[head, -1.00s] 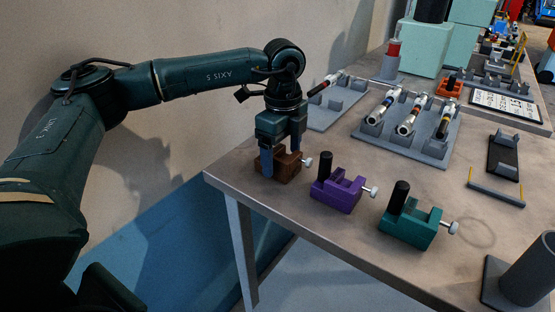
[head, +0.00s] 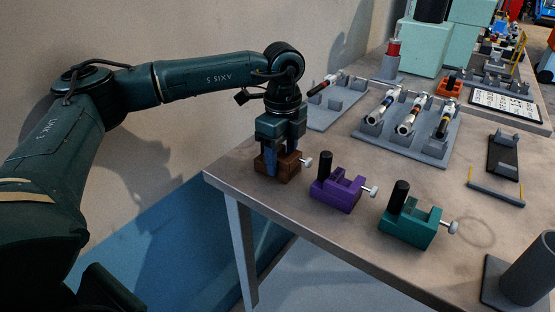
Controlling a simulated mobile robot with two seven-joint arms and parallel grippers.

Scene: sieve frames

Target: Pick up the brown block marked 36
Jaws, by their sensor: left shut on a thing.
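The brown block (head: 286,173) is at the near left corner of the grey table, with a silver screw on its right side. My left gripper (head: 279,165) points down over it, its blue fingers shut on the block. Part of the block is hidden behind the fingers. I cannot read a number on it. I cannot tell whether its underside touches the table. My right gripper is not in view.
A purple block (head: 338,192) and a teal block (head: 408,228), each with a black post, stand to the right. A grey rack (head: 405,135) with several tubes lies behind. A grey cylinder (head: 530,270) stands at the right. The table's left edge is close.

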